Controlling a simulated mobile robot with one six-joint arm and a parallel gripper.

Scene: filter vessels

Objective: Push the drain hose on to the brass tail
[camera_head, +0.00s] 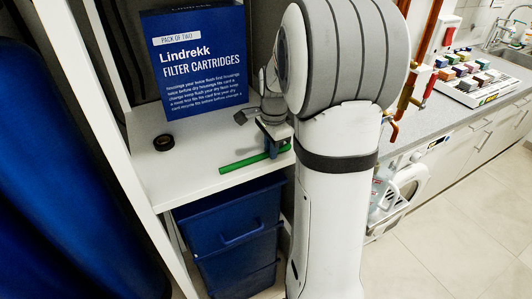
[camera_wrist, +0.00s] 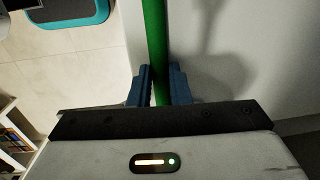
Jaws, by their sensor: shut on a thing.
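A green drain hose (camera_head: 248,160) shows as a straight length over the white shelf. My gripper (camera_head: 273,148) is shut on it near its right end in the head view. In the wrist view, the green hose (camera_wrist: 156,40) runs between the two blue fingers of my gripper (camera_wrist: 160,82) and out of the top of the picture. I cannot tell whether the hose touches the shelf. Copper pipes with brass-coloured fittings (camera_head: 407,92) stand right of my arm, apart from the hose. I cannot make out which part is the brass tail; my arm hides part of that area.
A blue filter cartridge box (camera_head: 197,62) and a black ring (camera_head: 163,143) are on the white shelf (camera_head: 180,185). Blue drawers (camera_head: 232,232) are below. A worktop (camera_head: 440,115) on the right carries a tray of coloured blocks (camera_head: 470,75). The tiled floor (camera_head: 455,235) at right is clear.

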